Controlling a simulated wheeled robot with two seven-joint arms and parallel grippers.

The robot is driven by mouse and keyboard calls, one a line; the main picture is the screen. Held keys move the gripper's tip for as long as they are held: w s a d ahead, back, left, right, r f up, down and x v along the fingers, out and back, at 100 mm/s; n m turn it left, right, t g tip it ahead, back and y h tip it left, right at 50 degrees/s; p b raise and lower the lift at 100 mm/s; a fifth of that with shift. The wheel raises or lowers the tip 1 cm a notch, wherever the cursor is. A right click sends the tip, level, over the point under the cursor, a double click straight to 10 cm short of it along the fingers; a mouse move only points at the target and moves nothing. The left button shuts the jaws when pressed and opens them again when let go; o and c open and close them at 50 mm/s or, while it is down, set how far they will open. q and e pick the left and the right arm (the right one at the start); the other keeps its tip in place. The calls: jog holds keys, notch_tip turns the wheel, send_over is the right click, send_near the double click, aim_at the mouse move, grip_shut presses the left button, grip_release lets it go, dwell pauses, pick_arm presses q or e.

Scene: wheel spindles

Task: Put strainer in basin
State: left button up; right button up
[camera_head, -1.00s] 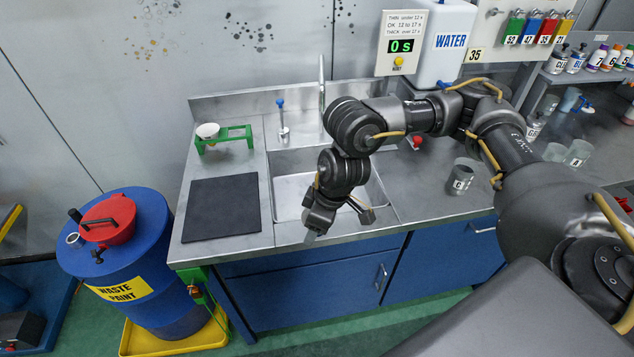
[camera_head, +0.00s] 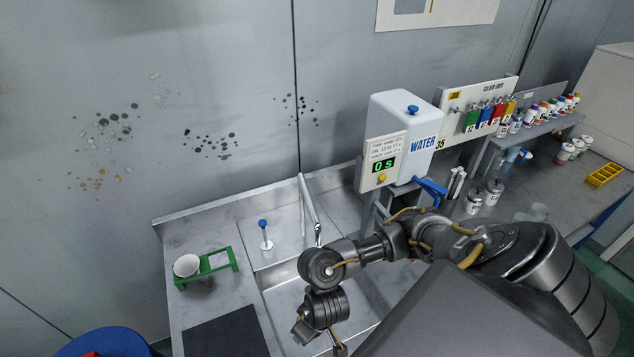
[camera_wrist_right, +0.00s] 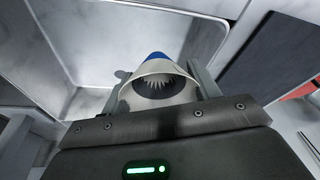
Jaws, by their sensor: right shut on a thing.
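A white cone-shaped strainer (camera_wrist_right: 158,72) with a blue tip and a dark, jagged patch is between the jaws of my right gripper (camera_wrist_right: 160,88) in the right wrist view. The gripper is shut on it. The steel basin (camera_head: 284,297) is set into the counter in the head view, partly hidden by my right arm. It also shows in the right wrist view (camera_wrist_right: 70,45), beyond the strainer. In the head view the right gripper (camera_head: 320,340) is at the basin's front, near the picture's bottom edge. The strainer cannot be made out there. My left gripper is not in view.
A green stand (camera_head: 218,262) with a white cup-like piece (camera_head: 187,265) is on the counter's left. A dark mat (camera_head: 225,335) lies in front of it. A faucet (camera_head: 308,205) and a blue-topped dispenser (camera_head: 265,235) stand behind the basin. The water tank (camera_head: 405,135) is right.

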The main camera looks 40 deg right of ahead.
jog(key=shift+w+f, duration=0.25)
jog(key=shift+w, duration=0.05)
jog(key=w+d+f+b, duration=0.1)
jog(key=w+d+f, duration=0.1)
jog(key=d+f, duration=0.1)
jog(key=w+d+f+b, duration=0.2)
jog(key=w+d, duration=0.1)
jog(key=w+d+f+b, duration=0.2)
jog(key=w+d+f, duration=0.1)
jog(key=d, duration=0.1)
jog(key=shift+d+f, duration=0.1)
jog(key=shift+f, duration=0.25)
jog(key=f, duration=0.1)
jog(key=f+b, duration=0.2)
jog(key=f, duration=0.1)
jog(key=shift+w+d, duration=0.2)
jog(key=shift+d, duration=0.15)
